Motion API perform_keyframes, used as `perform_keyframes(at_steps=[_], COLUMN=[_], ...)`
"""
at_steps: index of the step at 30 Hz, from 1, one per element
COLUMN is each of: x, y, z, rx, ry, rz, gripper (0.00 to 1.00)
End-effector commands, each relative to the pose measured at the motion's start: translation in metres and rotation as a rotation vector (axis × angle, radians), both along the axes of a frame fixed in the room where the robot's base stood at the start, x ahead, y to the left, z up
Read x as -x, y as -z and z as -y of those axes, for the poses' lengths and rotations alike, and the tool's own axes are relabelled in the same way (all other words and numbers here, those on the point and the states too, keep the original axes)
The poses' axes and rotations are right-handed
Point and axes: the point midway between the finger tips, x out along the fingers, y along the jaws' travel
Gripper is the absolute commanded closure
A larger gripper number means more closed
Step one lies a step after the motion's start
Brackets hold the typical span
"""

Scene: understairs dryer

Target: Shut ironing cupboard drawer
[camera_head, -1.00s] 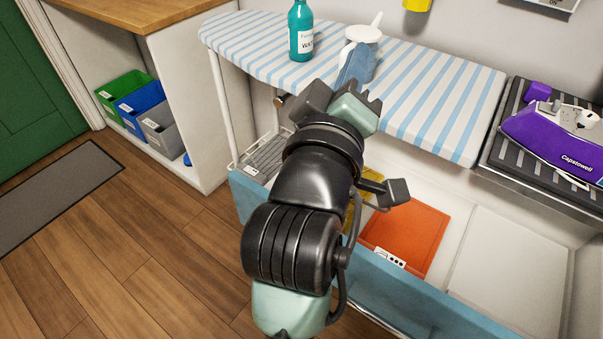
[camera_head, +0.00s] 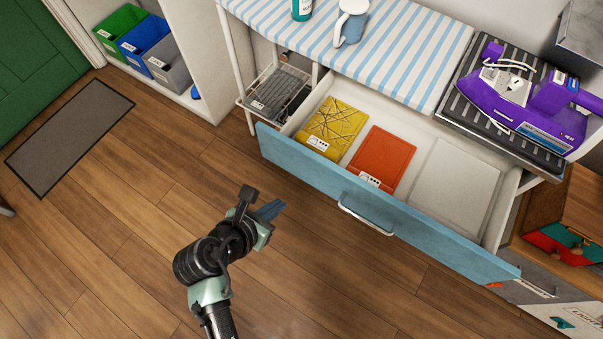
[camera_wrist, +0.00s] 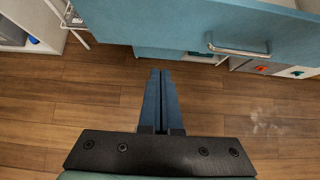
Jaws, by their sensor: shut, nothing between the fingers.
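The ironing cupboard drawer stands pulled out, with a blue front panel (camera_head: 320,180) and a silver bar handle (camera_head: 366,215). Inside lie a yellow folder (camera_head: 335,125), an orange folder (camera_head: 382,158) and a white flat panel (camera_head: 455,183). My gripper (camera_head: 270,210) is shut and empty, in front of the drawer and left of the handle, not visibly touching it. In the wrist view the closed blue fingers (camera_wrist: 157,100) point toward the drawer front (camera_wrist: 180,25), with the handle (camera_wrist: 237,49) up and to the right.
A striped ironing board (camera_head: 380,40) extends above the drawer, with a purple iron (camera_head: 510,105) at its right. A wire basket (camera_head: 275,95) sits left of the drawer. Boxes (camera_head: 550,295) stand at the lower right. The wooden floor (camera_head: 120,220) is open on the left.

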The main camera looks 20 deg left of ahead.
Motion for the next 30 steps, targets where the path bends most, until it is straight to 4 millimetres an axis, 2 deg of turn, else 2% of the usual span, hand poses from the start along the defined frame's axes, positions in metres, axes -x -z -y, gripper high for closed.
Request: perform_keyframes(at_steps=[5, 15, 21, 30], x=[-0.017, -0.067, -0.095, -0.105], y=[0.02, 0.071, 0.069, 0.068], z=[0.006, 0.019, 0.027, 0.03], rx=[-0.001, -0.004, -0.006, -0.005], ry=[0.004, 0.006, 0.005, 0.004], rz=[0.0, 0.002, 0.004, 0.003], gripper=[1.0, 1.0, 1.0, 1.0])
